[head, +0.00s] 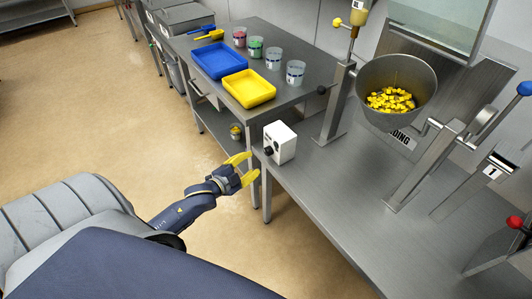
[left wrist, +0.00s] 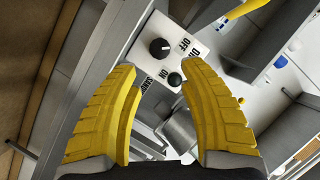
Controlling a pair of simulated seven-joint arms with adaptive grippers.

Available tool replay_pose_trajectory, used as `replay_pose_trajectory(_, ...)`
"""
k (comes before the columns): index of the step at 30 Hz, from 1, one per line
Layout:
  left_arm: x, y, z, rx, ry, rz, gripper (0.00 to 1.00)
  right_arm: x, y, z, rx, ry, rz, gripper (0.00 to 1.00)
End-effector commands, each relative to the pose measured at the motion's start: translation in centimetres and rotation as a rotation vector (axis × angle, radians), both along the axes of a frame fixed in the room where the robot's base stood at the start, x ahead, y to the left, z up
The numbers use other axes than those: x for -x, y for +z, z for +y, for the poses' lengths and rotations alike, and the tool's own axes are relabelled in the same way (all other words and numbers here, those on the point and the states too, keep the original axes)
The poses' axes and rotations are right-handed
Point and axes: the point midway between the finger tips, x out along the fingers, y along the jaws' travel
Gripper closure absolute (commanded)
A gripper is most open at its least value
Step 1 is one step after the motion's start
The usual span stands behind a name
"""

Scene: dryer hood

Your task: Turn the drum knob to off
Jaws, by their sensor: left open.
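A small white control box (head: 284,144) stands at the left edge of the steel table. Its black round knob (head: 268,151) faces my left gripper. The left wrist view shows the black knob (left wrist: 159,48) on the white panel, with an OFF label and other lettering beside it. I cannot clearly read where the knob points. My left gripper (head: 246,168) has yellow fingers, is open and empty, and is apart from the box. In the left wrist view the fingers (left wrist: 158,68) frame the panel. My right gripper is out of view.
A steel drum (head: 375,96) with yellow pieces is mounted on the steel table (head: 325,195), right of the box. A blue tray (head: 220,60), a yellow tray (head: 249,88) and several cups stand on the bench behind. Open floor lies left of the table.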

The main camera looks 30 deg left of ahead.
Motion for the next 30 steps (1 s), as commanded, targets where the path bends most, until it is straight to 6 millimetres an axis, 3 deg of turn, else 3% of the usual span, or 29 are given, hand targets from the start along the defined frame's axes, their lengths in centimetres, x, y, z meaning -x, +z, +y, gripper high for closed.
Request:
replay_pose_trajectory(6, -3.7, -0.9, -0.3, 0.000, 0.001, -0.001, 0.58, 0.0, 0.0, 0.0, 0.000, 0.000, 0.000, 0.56)
replay_pose_trajectory(15, -7.6, -1.9, -0.7, 0.001, 0.000, 0.000, 0.58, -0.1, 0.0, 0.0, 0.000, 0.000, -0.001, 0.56)
replay_pose_trajectory(22, -9.2, -2.4, -0.9, 0.000, -0.001, 0.001, 0.58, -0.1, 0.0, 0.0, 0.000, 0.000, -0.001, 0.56)
replay_pose_trajectory(30, -9.6, -2.5, -0.9, 0.000, -0.001, 0.001, 0.58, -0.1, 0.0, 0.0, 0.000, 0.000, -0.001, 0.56)
